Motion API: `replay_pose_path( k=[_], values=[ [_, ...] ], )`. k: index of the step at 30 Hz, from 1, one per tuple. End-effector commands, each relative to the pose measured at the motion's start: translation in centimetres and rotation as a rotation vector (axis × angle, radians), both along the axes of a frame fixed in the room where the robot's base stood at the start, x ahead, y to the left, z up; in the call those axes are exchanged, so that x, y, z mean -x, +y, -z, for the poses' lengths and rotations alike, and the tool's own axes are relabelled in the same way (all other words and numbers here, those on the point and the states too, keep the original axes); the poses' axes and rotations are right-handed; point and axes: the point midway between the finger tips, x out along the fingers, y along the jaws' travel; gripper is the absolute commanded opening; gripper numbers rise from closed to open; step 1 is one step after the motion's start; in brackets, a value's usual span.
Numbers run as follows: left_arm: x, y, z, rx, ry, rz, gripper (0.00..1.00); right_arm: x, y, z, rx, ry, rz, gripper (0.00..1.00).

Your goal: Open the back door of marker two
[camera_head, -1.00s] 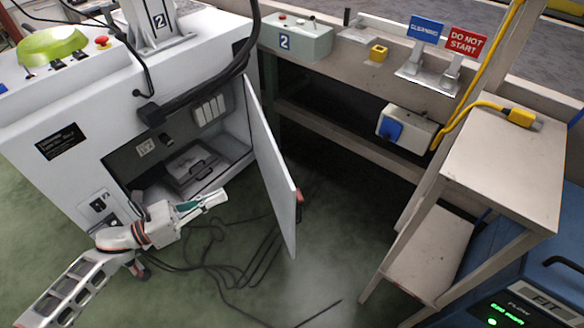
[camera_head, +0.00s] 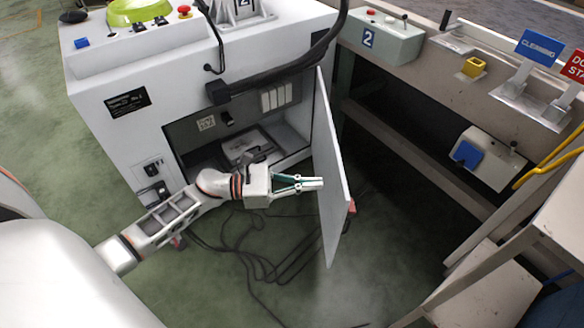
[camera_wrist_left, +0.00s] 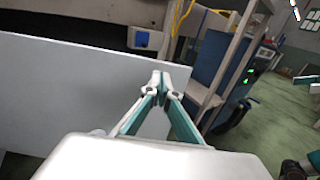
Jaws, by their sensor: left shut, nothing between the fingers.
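The white machine (camera_head: 110,125) has its back door (camera_head: 330,180) swung wide open, standing out from the cabinet toward the viewer. Inside the opening are a grey box with a handle (camera_head: 245,148) and several light switch modules (camera_head: 277,97). My left gripper (camera_head: 320,183) is shut and empty, its fingertips at the inner face of the door; I cannot tell whether they touch it. In the left wrist view the shut fingertips (camera_wrist_left: 161,76) overlap the top edge of the pale door panel (camera_wrist_left: 70,95).
A long bench carries a grey box marked 2 (camera_head: 380,38), a yellow block (camera_head: 473,67) and a blue CLEANING sign (camera_head: 538,47). A blue and white socket box (camera_head: 487,158) hangs below it. Black cables (camera_head: 265,262) lie on the green floor under the door. A beige stand (camera_head: 555,240) is at right.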

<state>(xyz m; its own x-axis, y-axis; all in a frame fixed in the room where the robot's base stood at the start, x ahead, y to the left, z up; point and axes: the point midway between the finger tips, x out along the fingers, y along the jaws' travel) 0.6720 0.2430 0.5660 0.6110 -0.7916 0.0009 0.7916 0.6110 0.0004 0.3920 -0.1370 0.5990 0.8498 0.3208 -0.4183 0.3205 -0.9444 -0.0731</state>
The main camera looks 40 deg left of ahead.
Motion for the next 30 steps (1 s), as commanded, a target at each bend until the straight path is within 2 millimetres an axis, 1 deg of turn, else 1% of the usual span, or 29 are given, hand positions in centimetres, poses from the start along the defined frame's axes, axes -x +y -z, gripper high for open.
replay_pose_path(
  k=[1, 3, 9, 23, 26, 29, 30],
  values=[
    [-0.6, -0.8, -0.1, 0.001, -0.002, 0.000, 0.00, 0.0, 0.0, 0.0, 0.001, 0.001, 0.000, 0.40],
    [-1.2, -1.6, 0.0, 0.002, -0.001, 0.000, 0.00, 0.0, 0.0, 0.0, 0.001, 0.001, 0.000, 0.40],
    [-2.3, -3.0, 0.0, 0.000, 0.000, 0.000, 0.00, 0.0, 0.0, 0.1, -0.001, 0.001, 0.000, 0.40],
    [-2.6, -3.4, 0.1, -0.001, 0.001, -0.002, 0.00, 0.0, 0.0, 0.0, -0.003, 0.001, 0.000, 0.40],
    [-3.2, -4.4, 0.1, 0.001, 0.000, -0.018, 0.00, 0.0, 0.0, 0.0, -0.002, 0.000, 0.000, 0.40],
    [-4.6, -6.2, 0.0, 0.003, -0.001, -0.058, 0.00, -0.1, 0.0, -0.2, 0.000, -0.004, 0.000, 0.40],
    [-5.2, -7.2, -0.1, 0.005, -0.001, -0.076, 0.00, -0.1, 0.0, -0.2, 0.001, -0.003, -0.001, 0.40]
  ],
)
